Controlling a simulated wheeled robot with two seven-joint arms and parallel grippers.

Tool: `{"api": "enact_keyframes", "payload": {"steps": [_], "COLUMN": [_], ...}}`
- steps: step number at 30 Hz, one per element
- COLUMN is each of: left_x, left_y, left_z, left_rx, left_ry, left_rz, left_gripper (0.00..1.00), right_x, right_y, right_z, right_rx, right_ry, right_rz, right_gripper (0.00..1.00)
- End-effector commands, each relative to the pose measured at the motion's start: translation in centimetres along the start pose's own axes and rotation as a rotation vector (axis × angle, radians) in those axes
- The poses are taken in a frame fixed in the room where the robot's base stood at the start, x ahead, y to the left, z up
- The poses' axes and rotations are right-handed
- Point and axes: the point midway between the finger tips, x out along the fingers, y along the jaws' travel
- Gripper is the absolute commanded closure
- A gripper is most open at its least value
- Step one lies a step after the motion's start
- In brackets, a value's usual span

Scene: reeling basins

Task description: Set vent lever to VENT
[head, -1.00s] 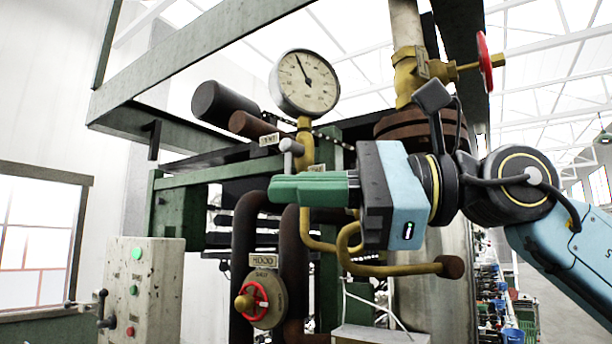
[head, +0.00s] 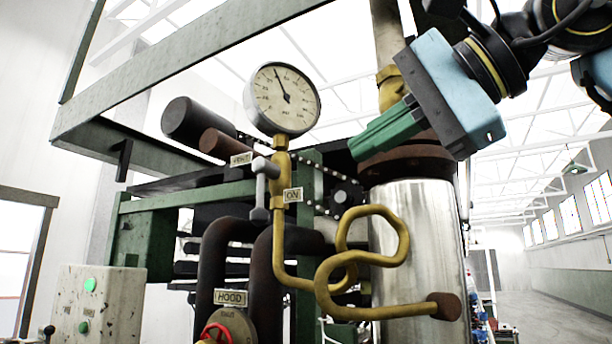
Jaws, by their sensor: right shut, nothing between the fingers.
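The vent lever (head: 262,190) is a short grey handle with a rounded knob, on the brass pipe below the round gauge. It stands roughly upright. My right gripper (head: 356,150) has green fingers, shut and empty. It is up and to the right of the lever, apart from it, in front of the steel cylinder's top. My left gripper is out of view.
The pressure gauge (head: 283,98) is above the lever. A curled brass pipe (head: 350,262) runs below my right gripper to the steel cylinder (head: 422,225). A HOOD plate (head: 231,297) and red handwheel (head: 214,333) are lower down. A button box (head: 98,305) stands at lower left.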

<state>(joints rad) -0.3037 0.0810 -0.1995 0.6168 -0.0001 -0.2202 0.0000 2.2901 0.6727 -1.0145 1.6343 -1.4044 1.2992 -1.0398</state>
Motion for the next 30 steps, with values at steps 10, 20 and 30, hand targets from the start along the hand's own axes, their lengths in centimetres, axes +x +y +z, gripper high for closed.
{"api": "enact_keyframes", "payload": {"steps": [10,20,30], "left_x": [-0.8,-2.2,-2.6], "left_y": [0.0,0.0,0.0], "left_z": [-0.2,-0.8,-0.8], "left_rx": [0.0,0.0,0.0], "left_ry": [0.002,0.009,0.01], "left_rz": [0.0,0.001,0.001], "left_gripper": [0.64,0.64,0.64], "right_x": [6.0,11.9,13.6], "right_y": [0.0,-0.8,-1.1], "right_z": [0.1,0.1,0.0], "right_rx": [-0.001,0.001,0.002], "right_ry": [-0.003,-0.002,-0.003], "right_rz": [0.004,0.002,0.001], "right_gripper": [1.0,1.0,1.0]}}
